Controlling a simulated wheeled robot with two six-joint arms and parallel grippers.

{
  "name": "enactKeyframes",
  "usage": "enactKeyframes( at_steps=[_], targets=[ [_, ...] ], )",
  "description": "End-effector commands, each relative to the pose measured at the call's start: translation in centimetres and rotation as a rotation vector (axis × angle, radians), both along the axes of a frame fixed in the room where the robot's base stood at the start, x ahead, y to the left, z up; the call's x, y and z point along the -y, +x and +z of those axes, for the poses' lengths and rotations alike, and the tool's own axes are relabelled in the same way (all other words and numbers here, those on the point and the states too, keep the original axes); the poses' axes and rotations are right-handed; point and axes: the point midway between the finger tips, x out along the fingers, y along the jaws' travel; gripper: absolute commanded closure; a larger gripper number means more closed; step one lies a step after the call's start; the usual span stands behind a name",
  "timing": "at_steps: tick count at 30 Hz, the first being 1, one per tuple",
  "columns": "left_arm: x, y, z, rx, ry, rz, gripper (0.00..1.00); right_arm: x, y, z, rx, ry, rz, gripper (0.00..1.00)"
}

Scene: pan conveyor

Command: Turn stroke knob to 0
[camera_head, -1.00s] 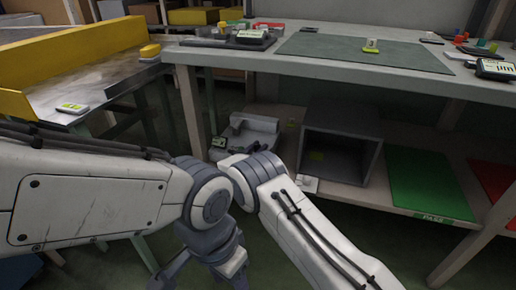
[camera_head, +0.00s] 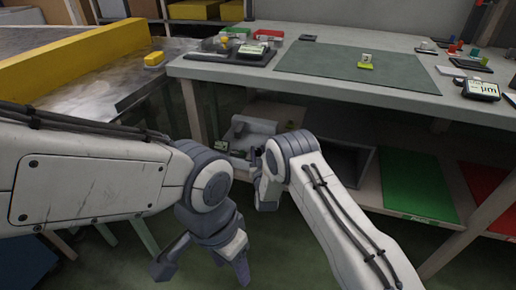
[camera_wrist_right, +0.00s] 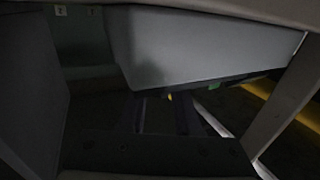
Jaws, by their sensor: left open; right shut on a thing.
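The grey machine (camera_head: 258,128) stands on the lower shelf under the bench, left of the grey open box. In the head view my right gripper (camera_head: 262,188) is low in front of this machine, its tips mostly hidden by my arm. In the dark right wrist view its two fingers (camera_wrist_right: 160,108) reach to the lower edge of a large grey body (camera_wrist_right: 200,45). They are shut on a small part there, apparently the stroke knob, with a yellow speck beside it. The knob's pointer and scale cannot be read. My left gripper (camera_head: 203,266) is open and empty above the floor.
The bench top (camera_head: 225,70) carries a green mat (camera_head: 400,77), a tray and several small items. A green panel (camera_head: 415,182) and a red panel (camera_head: 492,184) lie on the lower shelf. The conveyor with a yellow side rail (camera_head: 85,62) stands at left.

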Motion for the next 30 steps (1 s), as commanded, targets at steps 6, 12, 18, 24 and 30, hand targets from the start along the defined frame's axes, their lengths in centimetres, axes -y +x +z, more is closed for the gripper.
enactKeyframes(
  at_steps=[6, 12, 18, 24, 30],
  targets=[
    [0.00, 0.00, 0.41, 0.000, 0.000, 0.000, 0.42, 0.14, -0.07, -0.12, -0.001, -0.002, 0.132, 1.00],
    [-0.01, 0.00, 0.49, 0.000, 0.000, 0.000, 0.42, 0.01, -0.09, -0.14, -0.001, -0.002, 0.207, 1.00],
    [0.00, -0.01, 0.51, 0.000, 0.000, 0.000, 0.42, -0.07, -0.09, -0.15, -0.001, -0.003, 0.239, 1.00],
    [0.00, -0.01, 0.51, 0.000, 0.000, 0.000, 0.42, -0.09, -0.08, -0.14, 0.000, -0.003, 0.243, 1.00],
    [0.00, -0.01, 0.51, 0.000, 0.000, 0.000, 0.42, -0.09, -0.07, -0.13, 0.000, -0.003, 0.242, 0.65]
  ],
)
